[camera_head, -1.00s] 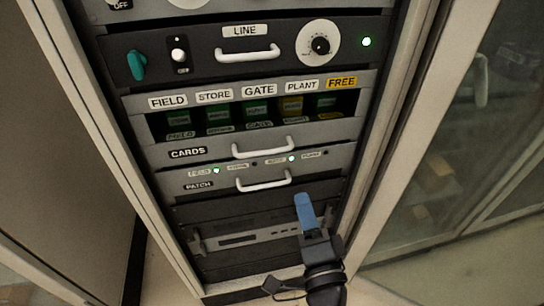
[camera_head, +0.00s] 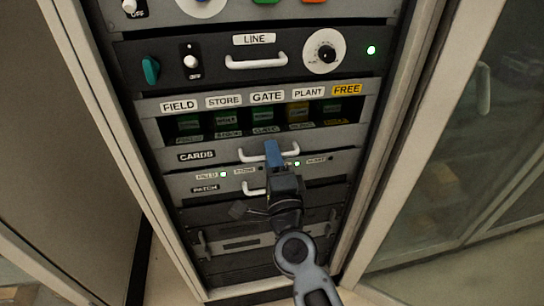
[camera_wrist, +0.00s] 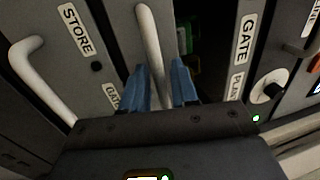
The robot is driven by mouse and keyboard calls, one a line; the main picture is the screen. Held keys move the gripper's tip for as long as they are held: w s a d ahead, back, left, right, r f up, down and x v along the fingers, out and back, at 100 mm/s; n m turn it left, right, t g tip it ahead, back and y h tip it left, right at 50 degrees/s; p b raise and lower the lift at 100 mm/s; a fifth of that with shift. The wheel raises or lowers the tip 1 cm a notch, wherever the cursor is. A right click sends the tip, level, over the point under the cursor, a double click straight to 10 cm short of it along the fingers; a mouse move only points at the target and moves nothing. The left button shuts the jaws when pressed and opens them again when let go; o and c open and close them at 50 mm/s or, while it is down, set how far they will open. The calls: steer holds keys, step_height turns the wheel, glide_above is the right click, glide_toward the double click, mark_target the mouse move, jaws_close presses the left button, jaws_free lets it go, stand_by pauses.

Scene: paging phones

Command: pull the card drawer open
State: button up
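The card drawer (camera_head: 222,153) is the grey panel labelled CARDS in the rack, with a white bar handle (camera_head: 251,156). The drawer looks shut in the head view. My gripper (camera_head: 273,150) has blue fingers and is at the middle of this handle, hiding part of it. In the wrist view my gripper (camera_wrist: 163,82) is open, its two fingers apart. The white card drawer handle (camera_wrist: 149,40) runs down into the space at the fingers. I cannot tell whether the fingers touch it.
The PATCH panel with its white handle (camera_head: 251,189) is just below, partly hidden by my arm; that handle shows at left in the wrist view (camera_wrist: 32,75). A card slot row (camera_head: 265,117) and the LINE panel (camera_head: 215,63) are above. A glass door (camera_head: 470,150) stands at right.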

steer(key=shift+w, duration=0.1)
jaws_close()
stand_by(0.5)
